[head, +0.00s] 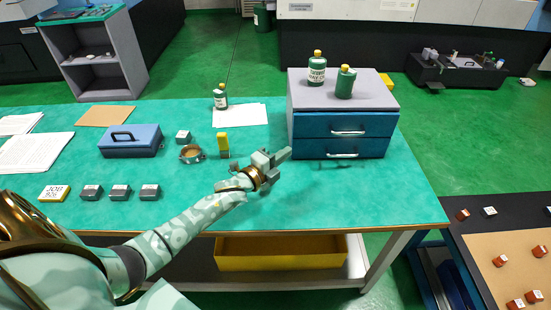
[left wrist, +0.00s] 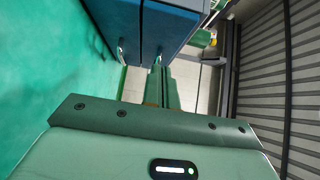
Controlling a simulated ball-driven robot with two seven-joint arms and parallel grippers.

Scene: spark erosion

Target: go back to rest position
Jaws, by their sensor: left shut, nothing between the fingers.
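My left gripper (head: 281,156) is shut and empty. It hangs above the green table top (head: 330,205), in front of the blue drawer unit (head: 340,135) and a little to its left, apart from it. In the left wrist view its closed fingers (left wrist: 162,85) point toward the blue drawer fronts (left wrist: 150,30) and their handles. My left arm reaches in from the lower left over the table's front edge. My right gripper does not show in either view.
Green bottles (head: 317,69) stand on the drawer unit. The table's front right is clear. A dark table (head: 475,212) stands at right.

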